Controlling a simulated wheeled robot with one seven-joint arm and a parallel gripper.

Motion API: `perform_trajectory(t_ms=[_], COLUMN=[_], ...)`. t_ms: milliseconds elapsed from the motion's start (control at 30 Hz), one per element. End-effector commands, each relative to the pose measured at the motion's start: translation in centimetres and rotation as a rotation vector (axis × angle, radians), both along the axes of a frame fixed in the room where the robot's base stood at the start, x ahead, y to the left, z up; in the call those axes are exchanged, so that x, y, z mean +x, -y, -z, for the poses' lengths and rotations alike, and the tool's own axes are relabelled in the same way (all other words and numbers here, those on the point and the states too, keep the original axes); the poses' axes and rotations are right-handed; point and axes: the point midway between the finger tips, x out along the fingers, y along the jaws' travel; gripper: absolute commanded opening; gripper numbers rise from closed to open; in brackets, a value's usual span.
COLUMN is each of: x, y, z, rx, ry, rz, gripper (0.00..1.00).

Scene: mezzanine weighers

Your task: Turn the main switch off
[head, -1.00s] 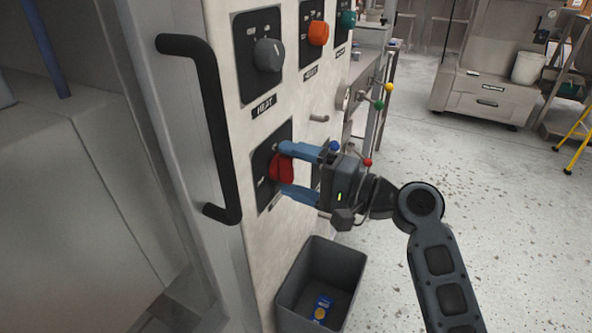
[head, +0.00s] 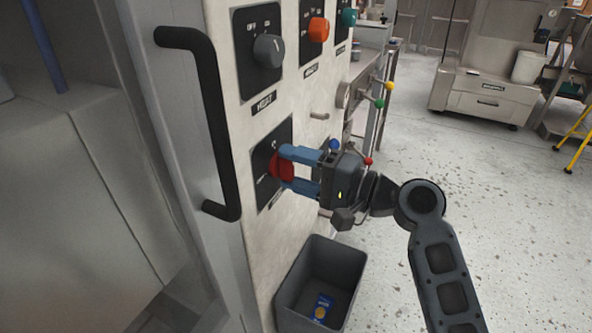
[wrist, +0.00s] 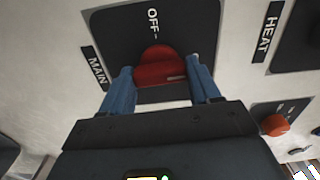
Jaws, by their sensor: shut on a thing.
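The main switch is a red rotary knob (head: 280,168) on a dark square plate (head: 261,158) on the pale panel. In the wrist view the red knob (wrist: 158,68) sits below the word OFF, beside the MAIN label (wrist: 95,68). A pale mark shows at the knob's right side there, toward the right finger, not toward OFF. My gripper (head: 284,167) is shut on the knob, one blue finger on each side. In the wrist view my gripper (wrist: 160,80) hides the plate's lower part and any other position word.
Above are a grey HEAT knob (head: 268,50), an orange knob (head: 318,29) and a teal knob (head: 348,17). A black bar handle (head: 216,120) stands out left of the switch. A grey bin (head: 345,262) is on the floor below. Open floor lies to the right.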

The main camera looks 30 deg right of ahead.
Motion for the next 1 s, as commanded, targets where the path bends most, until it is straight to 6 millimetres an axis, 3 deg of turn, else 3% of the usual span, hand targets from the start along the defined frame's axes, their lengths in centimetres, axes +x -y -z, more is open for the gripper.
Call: perform_trajectory(t_ms=[1000], x=[-0.01], y=[0.02], z=[0.66], rx=[-0.713], ry=[0.518], rz=[0.000], gripper=[0.31])
